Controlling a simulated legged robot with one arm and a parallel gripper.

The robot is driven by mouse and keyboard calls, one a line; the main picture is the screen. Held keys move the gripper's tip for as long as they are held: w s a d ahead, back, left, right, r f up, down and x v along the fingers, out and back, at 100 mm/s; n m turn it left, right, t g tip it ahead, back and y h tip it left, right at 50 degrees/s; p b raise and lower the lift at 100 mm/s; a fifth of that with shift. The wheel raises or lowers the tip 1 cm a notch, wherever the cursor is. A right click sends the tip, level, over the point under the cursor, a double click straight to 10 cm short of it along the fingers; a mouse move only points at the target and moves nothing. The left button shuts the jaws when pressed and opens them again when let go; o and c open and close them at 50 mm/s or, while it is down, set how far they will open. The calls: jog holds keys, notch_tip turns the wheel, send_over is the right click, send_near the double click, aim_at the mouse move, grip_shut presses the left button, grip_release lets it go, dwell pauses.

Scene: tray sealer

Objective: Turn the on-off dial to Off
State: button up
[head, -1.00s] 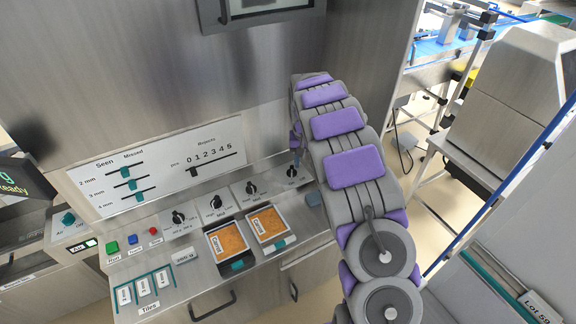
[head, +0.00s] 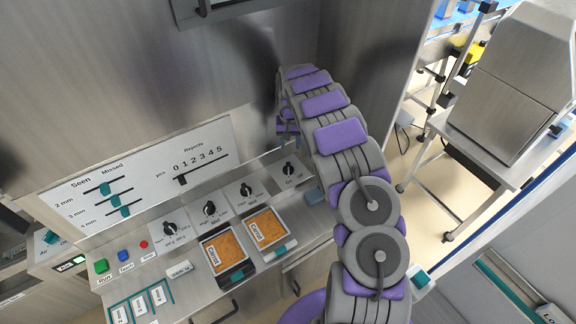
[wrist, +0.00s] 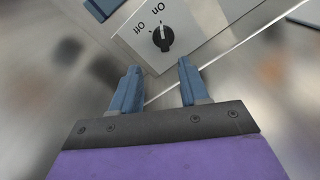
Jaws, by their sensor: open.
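The on-off dial (head: 289,170) is a black knob on a pale plate at the right end of the control panel. In the wrist view the dial (wrist: 163,38) sits just beyond my fingertips, with printed On and Off labels beside it. Its white mark appears to point toward On. My gripper (wrist: 157,66) is open, its two blue fingers apart and empty, with the dial ahead of the gap between them. In the head view my gripper is mostly hidden by my arm, above and behind the dial.
More black dials (head: 209,209) stand in a row left of the on-off dial. A steel wall rises behind the panel; a metal machine (head: 505,80) stands at right.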

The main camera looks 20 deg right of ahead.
aim_at(289, 168)
jog(key=f, duration=0.4)
jog(key=f+b, duration=0.1)
jog(key=f, duration=0.3)
jog(key=a+f, duration=0.1)
jog(key=f, duration=0.3)
jog(key=shift+f, duration=0.15)
jog(key=shift+d+f, duration=0.45)
jog(key=shift+f, duration=0.05)
jog(key=shift+a, duration=0.35)
jog(key=shift+c, duration=0.4)
jog(key=shift+a, duration=0.1)
jog(key=shift+c, duration=0.9)
jog(key=shift+r, duration=0.1)
jog(key=shift+c, duration=1.4)
jog(key=shift+d, duration=0.25)
grip_shut()
